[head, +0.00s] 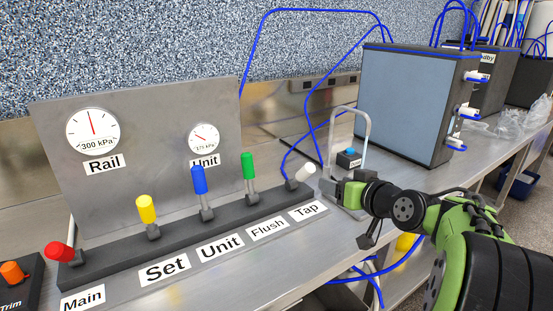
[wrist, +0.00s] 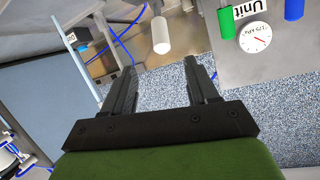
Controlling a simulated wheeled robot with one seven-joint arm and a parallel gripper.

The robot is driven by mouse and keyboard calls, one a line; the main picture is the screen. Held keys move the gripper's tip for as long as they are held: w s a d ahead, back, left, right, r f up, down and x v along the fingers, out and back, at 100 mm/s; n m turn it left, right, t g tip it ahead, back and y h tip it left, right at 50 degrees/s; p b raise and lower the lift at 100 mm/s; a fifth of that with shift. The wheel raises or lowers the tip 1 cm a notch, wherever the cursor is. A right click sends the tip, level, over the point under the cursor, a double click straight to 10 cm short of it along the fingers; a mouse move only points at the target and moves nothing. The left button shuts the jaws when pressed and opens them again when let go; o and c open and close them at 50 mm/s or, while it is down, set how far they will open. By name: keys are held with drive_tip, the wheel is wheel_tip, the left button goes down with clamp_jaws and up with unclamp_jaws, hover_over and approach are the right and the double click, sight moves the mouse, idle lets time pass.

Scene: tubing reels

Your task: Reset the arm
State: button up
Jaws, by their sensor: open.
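My gripper (head: 338,188) is at the right end of the lever panel, near the white Tap lever (head: 304,173), at the bench's front side. In the wrist view its two fingers (wrist: 148,45) stand apart with nothing between them. The white handle (wrist: 160,36) shows beyond the fingers there, and I cannot tell whether they touch it. My arm (head: 440,215) reaches in from the lower right.
The panel also bears red (head: 60,252), yellow (head: 146,209), blue (head: 198,180) and green (head: 248,166) levers. Rail (head: 92,132) and Unit (head: 203,138) gauges stand behind.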

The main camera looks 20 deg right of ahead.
drive_tip(key=shift+a, duration=0.1)
drive_tip(key=s+a+f+n+g, duration=0.15)
drive_tip(key=s+a, duration=0.25)
drive_tip(key=a, duration=0.4)
drive_tip(key=s+a+f+n+g, duration=0.1)
drive_tip(key=s+a+f+g, duration=0.25)
drive_tip(key=a, duration=0.35)
drive_tip(key=s+a+f+g, duration=0.2)
drive_tip(key=s, duration=0.7)
drive_tip(key=s+a+f+g, duration=0.2)
drive_tip(key=s+f, duration=0.1)
drive_tip(key=s, duration=0.6)
wheel_tip(320, 180, up, 13)
drive_tip(key=p, duration=1.3)
drive_tip(key=shift+w+d+m+h, duration=0.15)
drive_tip(key=shift+w+m+h, duration=0.1)
drive_tip(key=shift+m+h, duration=0.2)
